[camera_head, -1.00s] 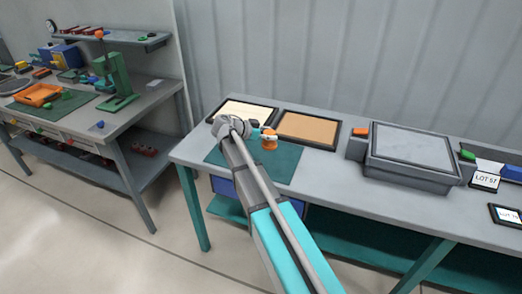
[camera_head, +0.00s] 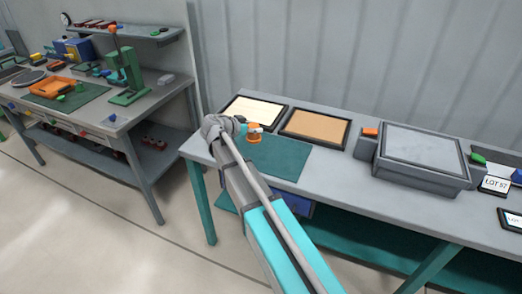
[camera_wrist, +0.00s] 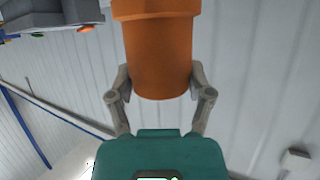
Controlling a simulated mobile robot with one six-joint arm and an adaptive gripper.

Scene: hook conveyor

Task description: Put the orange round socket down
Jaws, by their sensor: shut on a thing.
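The orange round socket (camera_head: 254,132) is held by my gripper (camera_head: 243,128) above the back left part of the dark green mat (camera_head: 285,155) on the grey workbench. In the wrist view the socket (camera_wrist: 160,55) is a wide-rimmed orange cylinder, with its upper end cut off by the picture edge. My gripper (camera_wrist: 160,88) is shut on it, one grey finger on each side. I cannot tell whether the socket's underside touches the mat. My arm covers the left part of the mat in the head view.
Behind the mat lie a cream-faced framed tray (camera_head: 254,109) and a brown-faced one (camera_head: 316,126). A grey box (camera_head: 420,155) with an orange button stands to the right. A second bench (camera_head: 150,110) with a green press (camera_head: 130,80) is at left. The mat's right part is clear.

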